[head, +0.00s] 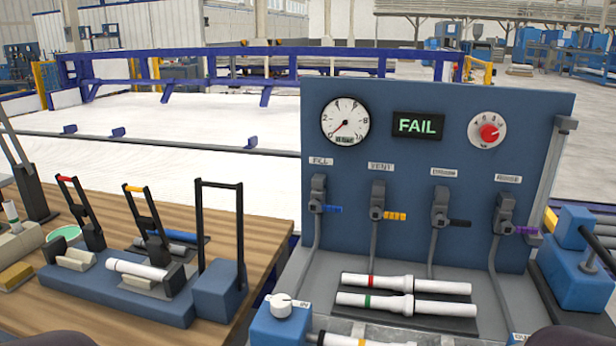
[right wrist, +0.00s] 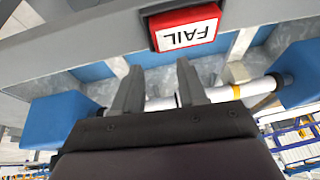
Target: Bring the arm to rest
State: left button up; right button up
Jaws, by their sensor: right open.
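My right gripper (right wrist: 157,68) shows in the right wrist view with its two dark fingers apart. A white pipe with a yellow band (right wrist: 245,90) lies across the view behind the fingers, held between two blue blocks. Part of it shows between the fingers, and I cannot tell how far they are from it. The same kind of yellow-banded pipe (head: 360,341) is cut off at the bottom of the head view. No gripper shows in the head view, and my left gripper is not seen.
A blue panel (head: 420,235) carries a gauge, a FAIL display (head: 418,125) and several valves. Two white pipes, red-banded (head: 385,282) and green-banded (head: 385,303), lie before it. A blue clamp fixture (head: 120,295) holding a white pipe stands on the wooden table (head: 262,232) at left.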

jog(key=s+a+n+g+p, duration=0.2)
jog(key=s+n+g, duration=0.1)
jog(key=s, duration=0.4)
notch_tip(320, 180, up, 11)
jog(key=p, duration=1.1)
jog(key=shift+w, duration=0.15)
jog(key=shift+a+r, duration=0.1)
jog(key=shift+r, duration=0.05)
